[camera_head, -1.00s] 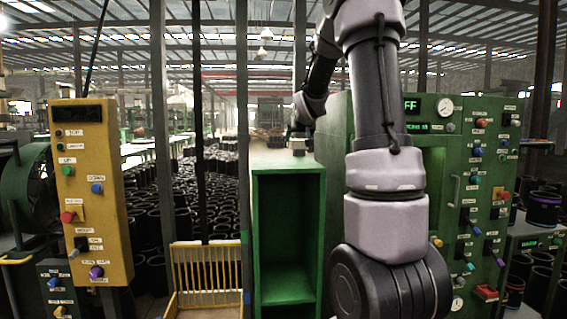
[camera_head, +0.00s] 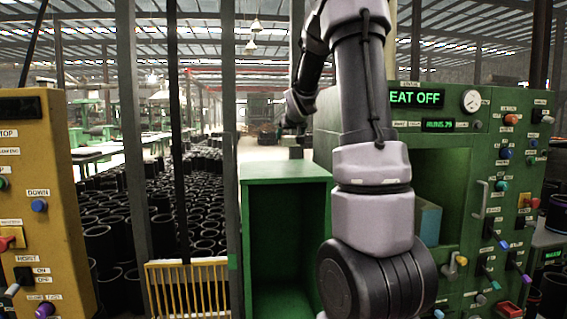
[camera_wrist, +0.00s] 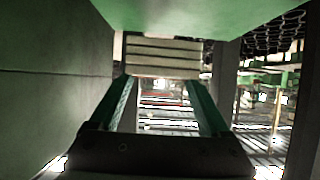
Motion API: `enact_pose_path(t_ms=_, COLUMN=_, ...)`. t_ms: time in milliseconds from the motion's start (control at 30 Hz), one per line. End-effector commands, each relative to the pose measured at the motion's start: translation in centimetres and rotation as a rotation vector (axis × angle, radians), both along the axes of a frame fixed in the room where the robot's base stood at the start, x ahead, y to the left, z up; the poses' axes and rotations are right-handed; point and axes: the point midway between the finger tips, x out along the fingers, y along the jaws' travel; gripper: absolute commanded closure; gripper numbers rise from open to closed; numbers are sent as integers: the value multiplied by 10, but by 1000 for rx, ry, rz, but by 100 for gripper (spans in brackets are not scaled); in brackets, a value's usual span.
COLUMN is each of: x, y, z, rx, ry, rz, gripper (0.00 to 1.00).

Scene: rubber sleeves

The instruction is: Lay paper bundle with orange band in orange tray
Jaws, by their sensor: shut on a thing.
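In the wrist view, my gripper (camera_wrist: 161,84) is shut on a pale layered block (camera_wrist: 163,58), which looks like the paper bundle. The block lies across the ends of both fingers, with dark lines between its layers. I cannot make out an orange band on it. In the head view, the far end of my arm is small, above and behind the green cabinet, and the bundle cannot be made out there. I see no orange tray in either view.
An open green cabinet (camera_head: 285,171) stands in front. A green control machine (camera_head: 470,150) is at right, with a blue-sided box (camera_head: 429,222) in its opening. A yellow panel (camera_head: 45,190) and yellow rack (camera_head: 190,288) are at left. Black sleeves (camera_head: 205,215) cover the floor behind.

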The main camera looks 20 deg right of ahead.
Motion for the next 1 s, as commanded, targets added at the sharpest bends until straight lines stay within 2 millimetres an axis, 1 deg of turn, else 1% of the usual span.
enact_pose_path(t_ms=33, x=0, y=2, z=-13, rx=0, ry=5, rz=3, gripper=78)
enact_pose_path(t_ms=133, x=0, y=1, z=-30, rx=0, ry=5, rz=2, gripper=78)
enact_pose_path(t_ms=333, x=0, y=1, z=-50, rx=-1, ry=3, rz=1, gripper=78)
enact_pose_path(t_ms=533, x=0, y=1, z=-77, rx=0, ry=4, rz=0, gripper=78)
enact_pose_path(t_ms=600, x=0, y=1, z=-81, rx=0, ry=1, rz=1, gripper=78)
enact_pose_path(t_ms=833, x=0, y=1, z=-81, rx=0, ry=0, rz=1, gripper=78)
enact_pose_path(t_ms=967, x=0, y=1, z=-84, rx=0, ry=1, rz=1, gripper=78)
enact_pose_path(t_ms=1000, x=0, y=1, z=-83, rx=0, ry=0, rz=1, gripper=5)
